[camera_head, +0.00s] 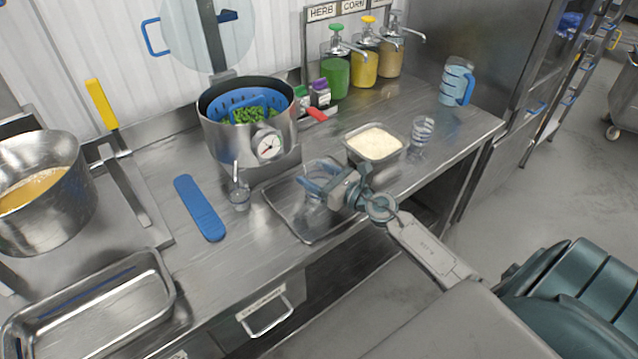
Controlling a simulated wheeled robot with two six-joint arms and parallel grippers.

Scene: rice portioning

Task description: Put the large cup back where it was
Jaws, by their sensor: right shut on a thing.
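My right gripper (328,180) reaches in from the lower right over a shallow metal tray (300,230). It is shut on a clear cup (316,194), which is partly hidden by the jaws. The cup is at or just above the tray; I cannot tell if it touches. I take it for the large cup. Another clear cup (422,136) with markings stands on the counter to the right, beside a metal pan of white rice (374,140). A smaller clear cup (240,196) with a utensil in it stands left of the tray. My left gripper is not in view.
Behind the tray stands a steel pot (228,142) with a blue basket of greens and a dial. A blue spatula-like board (200,208) lies left. Sauce pump bottles (336,72) and a measuring jug (456,82) stand at the back. The right counter end is fairly clear.

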